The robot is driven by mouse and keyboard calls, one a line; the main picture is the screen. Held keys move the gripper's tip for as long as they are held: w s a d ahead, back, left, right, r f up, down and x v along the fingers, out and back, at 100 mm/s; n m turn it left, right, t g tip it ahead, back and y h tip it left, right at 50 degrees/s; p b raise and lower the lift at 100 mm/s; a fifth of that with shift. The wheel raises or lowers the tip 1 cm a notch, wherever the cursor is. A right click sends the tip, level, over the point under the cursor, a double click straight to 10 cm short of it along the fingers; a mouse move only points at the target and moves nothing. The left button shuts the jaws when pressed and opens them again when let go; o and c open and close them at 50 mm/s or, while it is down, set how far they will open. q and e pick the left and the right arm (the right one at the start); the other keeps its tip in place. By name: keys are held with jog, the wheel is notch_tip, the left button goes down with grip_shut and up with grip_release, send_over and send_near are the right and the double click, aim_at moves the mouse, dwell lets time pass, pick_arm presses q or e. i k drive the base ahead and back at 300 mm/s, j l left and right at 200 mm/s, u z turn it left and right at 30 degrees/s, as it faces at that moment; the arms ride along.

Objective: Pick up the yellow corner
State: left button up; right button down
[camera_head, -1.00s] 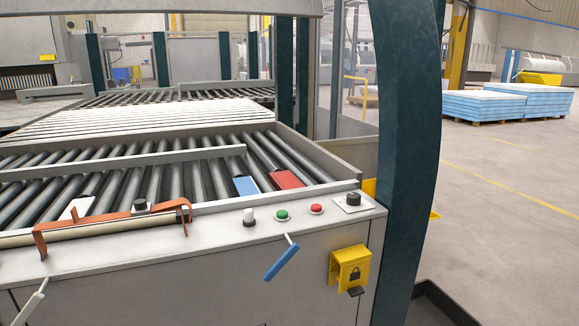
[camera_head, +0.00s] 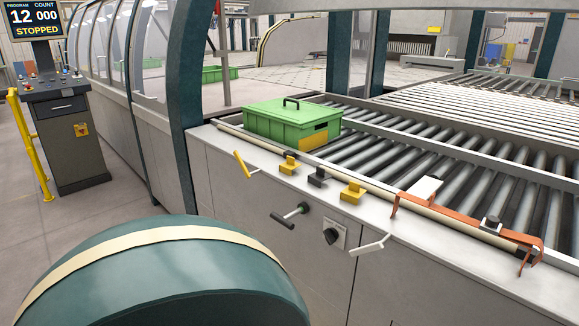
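Two small yellow angled pieces lie on the light front ledge of the roller table: one on the left (camera_head: 289,165) and one farther right (camera_head: 352,192). A similar dark grey piece (camera_head: 317,177) sits between them. A yellow patch (camera_head: 313,142) also shows at the lower front right corner of the green lidded box (camera_head: 290,122). I cannot tell which of these yellow pieces is the yellow corner. Neither of my grippers is in view.
An orange bracket (camera_head: 467,222) spans the front rail at right.

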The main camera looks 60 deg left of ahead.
aim_at(287, 168)
jog(key=u, duration=2.05)
